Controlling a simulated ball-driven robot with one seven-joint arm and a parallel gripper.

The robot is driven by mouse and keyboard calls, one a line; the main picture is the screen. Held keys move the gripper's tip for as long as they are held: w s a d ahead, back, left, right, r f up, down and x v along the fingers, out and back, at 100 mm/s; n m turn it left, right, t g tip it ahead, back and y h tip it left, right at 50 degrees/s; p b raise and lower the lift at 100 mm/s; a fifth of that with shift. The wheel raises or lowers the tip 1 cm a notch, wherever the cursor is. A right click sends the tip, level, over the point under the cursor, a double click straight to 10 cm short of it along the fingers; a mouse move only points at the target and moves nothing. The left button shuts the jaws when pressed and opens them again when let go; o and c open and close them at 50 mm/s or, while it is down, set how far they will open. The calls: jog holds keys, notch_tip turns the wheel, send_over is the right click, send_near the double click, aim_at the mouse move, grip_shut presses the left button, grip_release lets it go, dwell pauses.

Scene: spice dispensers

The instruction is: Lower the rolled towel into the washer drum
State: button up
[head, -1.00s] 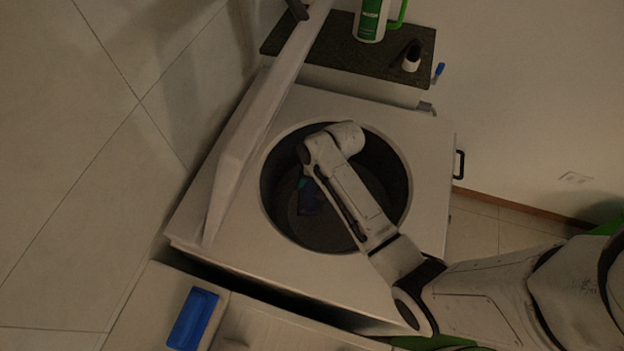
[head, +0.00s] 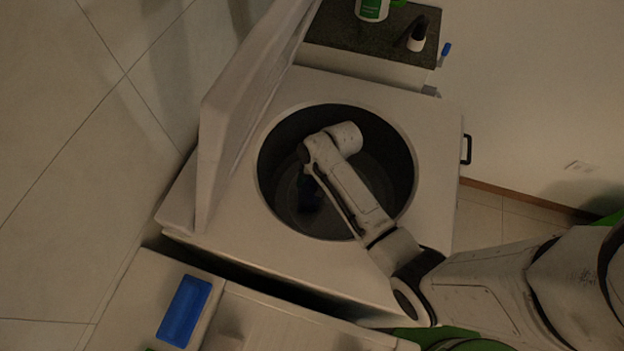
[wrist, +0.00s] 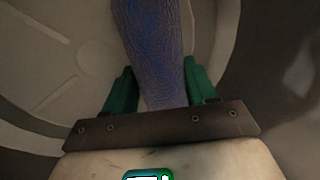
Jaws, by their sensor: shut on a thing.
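The washer (head: 235,255) is a white top-loader with its lid (head: 240,120) raised at the left. Its round dark drum (head: 390,155) is open at the top, and my arm reaches down into it. In the wrist view, the blue rolled towel (wrist: 155,50) stands between the green fingers of my gripper (wrist: 162,95), which is shut on it. The towel extends away from the fingers, toward the pale drum floor (wrist: 60,60). In the head view, a dark blue part of the towel (head: 309,192) shows inside the drum, below my wrist. Its far end is cut off in the wrist view.
A dark countertop (head: 345,35) behind the washer holds a green-and-white bottle (head: 371,10) and a small dark-topped bottle (head: 417,36). A blue item (head: 185,311) lies on the white surface in front. The drum's curved wall (wrist: 222,40) surrounds my gripper closely.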

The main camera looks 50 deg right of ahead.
jog(key=o, duration=1.2)
jog(key=v, duration=1.1)
